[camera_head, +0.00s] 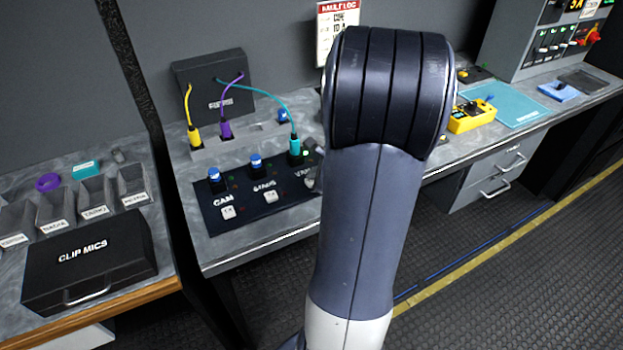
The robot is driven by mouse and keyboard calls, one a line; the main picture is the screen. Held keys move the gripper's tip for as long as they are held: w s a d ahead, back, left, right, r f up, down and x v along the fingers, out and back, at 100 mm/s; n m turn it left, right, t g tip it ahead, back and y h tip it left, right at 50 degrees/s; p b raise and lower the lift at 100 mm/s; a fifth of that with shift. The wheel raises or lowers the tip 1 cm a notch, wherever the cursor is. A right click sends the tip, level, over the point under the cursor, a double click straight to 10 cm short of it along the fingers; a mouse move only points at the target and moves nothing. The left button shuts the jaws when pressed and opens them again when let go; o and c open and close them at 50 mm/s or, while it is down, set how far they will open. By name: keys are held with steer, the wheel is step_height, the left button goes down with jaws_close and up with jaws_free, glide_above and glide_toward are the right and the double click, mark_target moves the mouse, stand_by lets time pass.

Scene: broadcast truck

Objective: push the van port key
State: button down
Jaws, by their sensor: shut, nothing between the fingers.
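The dark port panel (243,211) lies on the middle bench and carries the labels CAM, STAGE and VAN. White keys sit below CAM (228,212) and STAGE (270,196). The VAN label (302,174) is partly covered at the panel's right end, and its key is hidden behind my arm. A teal plug (295,149) stands upright at the VAN column, with a green light beside it. A sliver of my gripper (312,181) shows at the arm's left edge, over the VAN end; it is shut and empty. Whether it touches the key is hidden.
Blue caps stand above CAM (214,176) and STAGE (256,162). Yellow (194,134) and purple (226,130) plugs stand in a grey rail behind, their cables running to a black box (215,82). A CLIP MICS case (88,262) is on the left bench, a yellow control box (472,116) on the right.

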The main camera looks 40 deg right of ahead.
step_height(320, 180, up, 6)
steer(key=p, duration=0.5)
steer(key=shift+r, duration=0.1)
steer(key=shift+f, duration=0.25)
